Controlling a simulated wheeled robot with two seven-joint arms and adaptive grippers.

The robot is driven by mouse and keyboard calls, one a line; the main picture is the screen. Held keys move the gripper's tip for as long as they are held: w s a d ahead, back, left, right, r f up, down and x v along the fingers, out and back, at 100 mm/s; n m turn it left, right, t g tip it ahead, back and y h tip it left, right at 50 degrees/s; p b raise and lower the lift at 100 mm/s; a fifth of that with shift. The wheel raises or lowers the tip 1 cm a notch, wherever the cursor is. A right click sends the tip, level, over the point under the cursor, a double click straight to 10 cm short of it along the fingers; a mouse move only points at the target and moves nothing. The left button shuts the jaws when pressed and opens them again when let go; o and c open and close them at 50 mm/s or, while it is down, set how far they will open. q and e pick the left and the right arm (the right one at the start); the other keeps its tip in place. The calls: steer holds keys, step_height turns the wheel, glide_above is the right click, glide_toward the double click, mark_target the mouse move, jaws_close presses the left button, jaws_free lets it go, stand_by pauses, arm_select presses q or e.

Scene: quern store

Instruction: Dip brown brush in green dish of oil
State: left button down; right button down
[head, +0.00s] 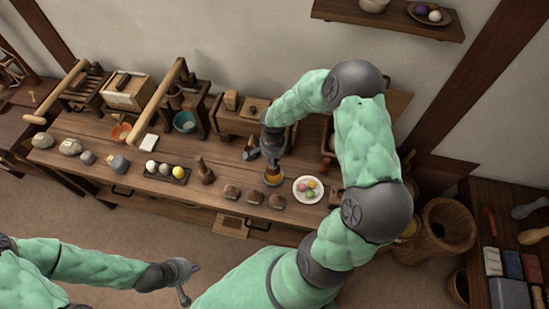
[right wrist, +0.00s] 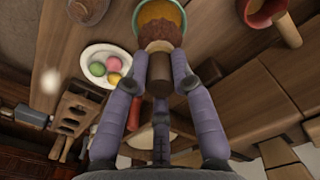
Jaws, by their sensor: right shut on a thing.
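My right gripper (right wrist: 158,75) is shut on the brown brush (right wrist: 159,83), gripping its wooden handle with the reddish-brown bristles pointing away from the palm. The green dish of oil (right wrist: 181,12), with orange-yellow oil inside, lies right at the bristle end, and the bristles overlap the oil in the right wrist view. Whether they touch the oil I cannot tell. In the head view the right gripper (head: 270,148) is above the dish (head: 272,181) near the table's front, and the brush is mostly hidden. My left gripper (head: 188,283) is open and empty, in front of the table, away from the dish.
A white plate (head: 308,198) with colored balls stands just right of the dish. Small brown blocks (head: 254,196) lie left of it, then a dark bottle-shaped wooden piece (head: 204,170) and a tray of balls (head: 181,181). Wooden racks and boxes line the back.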

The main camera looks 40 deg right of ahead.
steer(key=shift+f+b, duration=1.15)
steer(key=shift+f, duration=1.4)
steer(key=shift+f+b, duration=0.45)
steer(key=shift+b, duration=0.1)
steer(key=shift+s+f+b, duration=0.1)
steer(key=shift+b, duration=0.2)
stand_by(1.1)
steer(key=shift+r+p, duration=2)
steer(key=shift+r, duration=1.6)
